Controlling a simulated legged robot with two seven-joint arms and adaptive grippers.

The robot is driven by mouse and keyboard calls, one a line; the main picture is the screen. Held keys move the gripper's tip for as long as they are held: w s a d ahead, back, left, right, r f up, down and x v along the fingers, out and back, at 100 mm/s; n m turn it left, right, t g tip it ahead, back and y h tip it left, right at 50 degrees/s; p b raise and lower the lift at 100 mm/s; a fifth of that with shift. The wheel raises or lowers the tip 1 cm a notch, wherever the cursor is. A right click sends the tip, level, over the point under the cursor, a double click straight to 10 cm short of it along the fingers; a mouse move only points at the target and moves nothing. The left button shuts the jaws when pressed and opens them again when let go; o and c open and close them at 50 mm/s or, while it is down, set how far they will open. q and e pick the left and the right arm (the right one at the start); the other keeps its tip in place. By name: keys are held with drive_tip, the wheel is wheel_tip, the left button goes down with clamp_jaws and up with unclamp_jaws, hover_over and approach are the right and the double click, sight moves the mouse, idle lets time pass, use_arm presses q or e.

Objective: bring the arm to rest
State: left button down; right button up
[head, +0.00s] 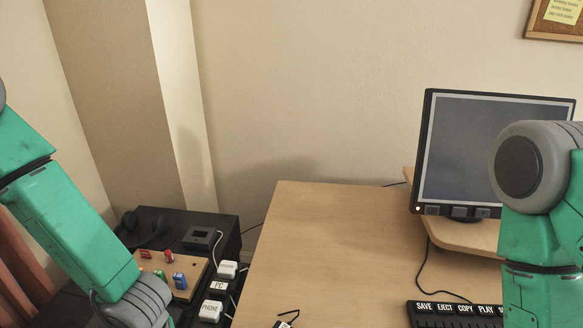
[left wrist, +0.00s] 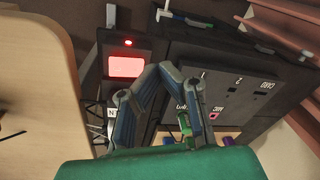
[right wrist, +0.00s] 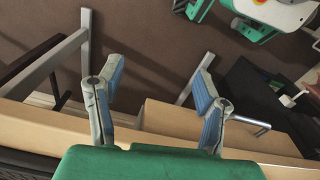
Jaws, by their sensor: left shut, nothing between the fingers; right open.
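My left arm (head: 75,230) comes in from the left in the head view, over the dark cabinet side. Its gripper is below that picture. In the left wrist view my left gripper (left wrist: 162,70) has its fingertips together with nothing held, in front of a black panel (left wrist: 240,85) with labelled slots. My right arm (head: 540,220) stands at the right edge of the head view, in front of part of the monitor. In the right wrist view my right gripper (right wrist: 158,85) is open and empty, with its fingers apart beyond a wooden edge and over dark floor.
A wooden desk (head: 330,240) holds a monitor (head: 490,150) and a labelled black key strip (head: 450,312). Left of it, a dark cabinet (head: 225,222) carries a wooden board (head: 200,268) with small coloured pieces. A red-lit screen (left wrist: 125,67) is near my left gripper.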

use_arm(q)
drive_tip(key=s+a+f+m, duration=0.1)
drive_tip(key=s+f+m, duration=0.1)
drive_tip(key=s, duration=0.5)
drive_tip(key=s+a+f+m+h, duration=0.1)
drive_tip(key=s+f+m, duration=0.1)
drive_tip(key=s+f, duration=0.2)
drive_tip(key=s, duration=0.3)
drive_tip(key=shift+s+f+m, duration=0.15)
drive_tip(key=shift+s+m, duration=0.1)
drive_tip(key=shift+m, duration=0.05)
